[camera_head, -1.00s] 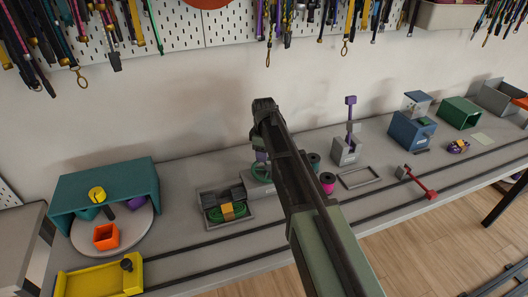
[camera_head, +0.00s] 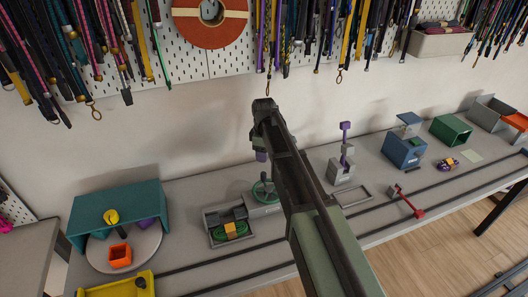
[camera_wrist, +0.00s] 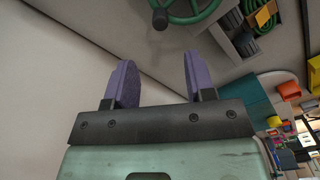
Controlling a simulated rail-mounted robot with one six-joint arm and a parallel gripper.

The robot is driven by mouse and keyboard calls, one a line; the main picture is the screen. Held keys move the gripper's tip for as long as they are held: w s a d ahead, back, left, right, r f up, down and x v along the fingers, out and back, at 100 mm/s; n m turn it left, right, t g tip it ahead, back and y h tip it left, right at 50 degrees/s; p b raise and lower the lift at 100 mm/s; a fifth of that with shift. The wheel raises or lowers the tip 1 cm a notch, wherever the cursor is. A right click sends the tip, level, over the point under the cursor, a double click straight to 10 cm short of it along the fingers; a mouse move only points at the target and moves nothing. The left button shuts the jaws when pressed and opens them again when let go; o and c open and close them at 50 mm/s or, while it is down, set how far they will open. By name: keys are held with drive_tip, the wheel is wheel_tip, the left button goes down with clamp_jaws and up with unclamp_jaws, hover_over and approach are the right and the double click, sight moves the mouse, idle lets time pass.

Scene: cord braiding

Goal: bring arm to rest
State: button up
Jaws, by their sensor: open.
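My arm reaches out over the workbench (camera_head: 185,200) in the head view, with its wrist raised near the wall. My gripper (camera_wrist: 157,80) shows in the wrist view with its two purple fingers spread apart. Nothing is between the fingers. In the head view the gripper is mostly hidden behind my arm, with only a bit of purple (camera_head: 261,156) showing. A green handwheel (camera_head: 264,190) stands on the bench below the gripper, and it also shows in the wrist view (camera_wrist: 195,12), apart from the fingers.
A grey tray (camera_head: 210,219) holds a green cord coil (camera_head: 231,231). A teal shelf (camera_head: 85,209) stands over a round turntable at left. A blue box (camera_head: 402,153), a green box (camera_head: 451,131) and a red-handled lever (camera_head: 407,202) stand at right. Rails run along the bench front. Cords hang on the wall.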

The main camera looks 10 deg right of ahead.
drive_tip(key=shift+f, duration=0.1)
drive_tip(key=s+m, duration=1.2)
drive_tip(key=s, duration=1.4)
